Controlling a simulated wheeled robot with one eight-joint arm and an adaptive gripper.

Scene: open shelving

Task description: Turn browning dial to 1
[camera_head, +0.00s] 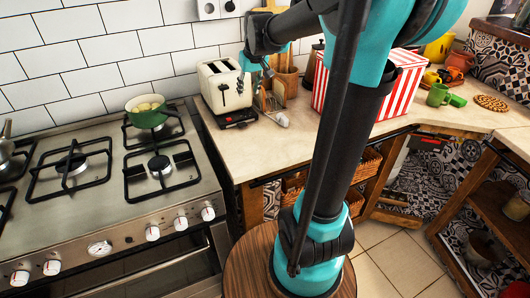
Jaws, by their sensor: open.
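The cream toaster (219,88) stands upright on the counter by the tiled wall, with two dark slots on top. Small dark controls (239,86) show on its right-hand side; which one is the browning dial, and its setting, is too small to tell. My arm reaches across from the right, and my gripper (268,75) is just right of the toaster, small and partly hidden by the arm's dark and teal links. It is open, and nothing shows held in it. I cannot tell whether it touches the toaster.
A stove (110,180) with a green pot (147,112) is at left. Wooden boards (286,80) and utensils stand close behind my gripper. A red-and-white striped box (397,82) is behind my arm. The counter (262,152) in front of the toaster is mostly clear.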

